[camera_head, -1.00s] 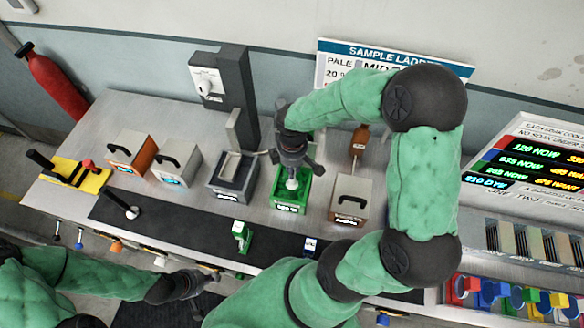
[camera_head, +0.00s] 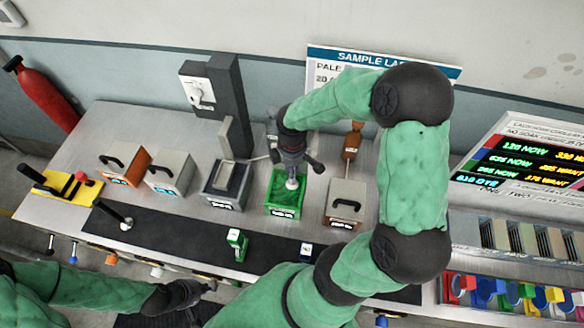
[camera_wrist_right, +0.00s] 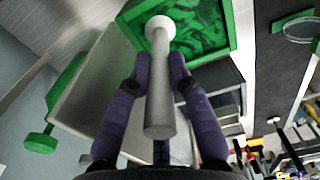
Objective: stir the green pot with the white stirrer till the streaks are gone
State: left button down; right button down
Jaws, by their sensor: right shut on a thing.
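The green pot (camera_head: 285,208) stands open on the bench, between a dark-walled pot and a pale lidded pot. In the right wrist view the green pot (camera_wrist_right: 232,52) shows green contents with darker streaks. My right gripper (camera_head: 293,163) is above the green pot, shut on the white stirrer (camera_head: 292,183). In the right wrist view the stirrer (camera_wrist_right: 160,95) lies between my right gripper's fingers (camera_wrist_right: 160,75), its rounded end over or in the pot; I cannot tell how deep. My left gripper (camera_head: 200,291) is low in front of the bench, apart from everything; its fingers are too small to read.
Lidded pots (camera_head: 122,163) stand to the left and a grey lidded pot (camera_head: 345,203) to the right. A dark pot (camera_head: 225,183) is beside the green one. A green stand (camera_head: 237,243) and a black-handled tool (camera_head: 122,219) are on the dark mat (camera_head: 180,235).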

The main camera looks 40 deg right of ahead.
jog(key=shift+w+a, duration=1)
jog(key=shift+w, duration=0.25)
jog(key=s+a, duration=0.1)
jog(key=a, duration=0.1)
jog(key=s+a, duration=0.2)
jog(key=shift+s+b, duration=0.15)
jog(key=shift+b, duration=0.15)
jog(key=shift+s+d, duration=0.1)
dwell(0.5)
jog(key=shift+s+d, duration=0.9)
jog(key=shift+s, duration=0.25)
jog(key=shift+w+d, duration=0.1)
jog(key=shift+w+d+p, duration=0.25)
jog(key=shift+w+d, duration=0.55)
jog(key=shift+d, duration=0.2)
jog(key=shift+w+d+p, duration=0.25)
jog(key=shift+w+d, duration=0.5)
jog(key=shift+d, duration=0.2)
jog(key=shift+w+a, duration=0.1)
